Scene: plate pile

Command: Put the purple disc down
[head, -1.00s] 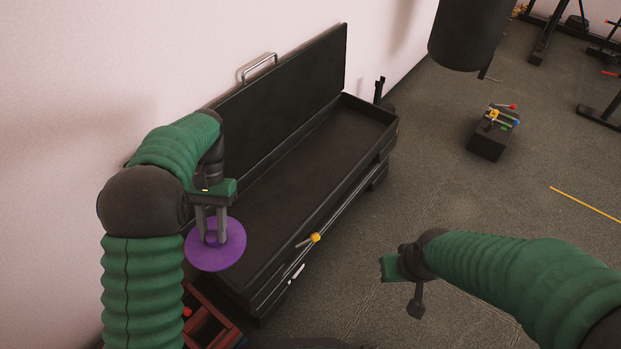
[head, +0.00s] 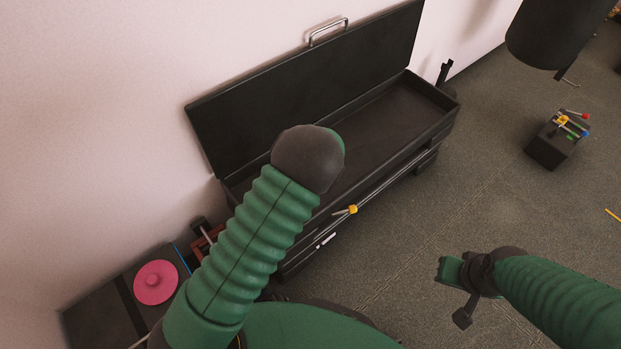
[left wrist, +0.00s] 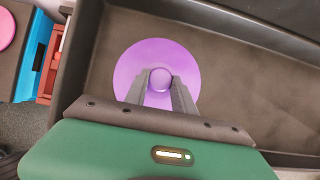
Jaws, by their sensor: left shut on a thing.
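The purple disc (left wrist: 182,58) shows in the left wrist view, flat side up with a round knob at its middle. My left gripper (left wrist: 160,82) is shut on that knob. The disc is over the floor of the long black open box (left wrist: 225,75); I cannot tell whether it touches the floor. In the head view the black box (head: 395,115) stands against the wall with its lid up, and my own left arm hides the disc and left gripper. My right gripper (head: 452,280) is over the carpet, clear of the box; its jaw opening is unclear.
A pink disc (head: 156,282) lies on a dark surface at lower left, beside a reddish tray (head: 200,246). A small yellow-headed handle (head: 351,209) sticks out at the box's front. A black block with coloured knobs (head: 556,143) stands on open carpet at right.

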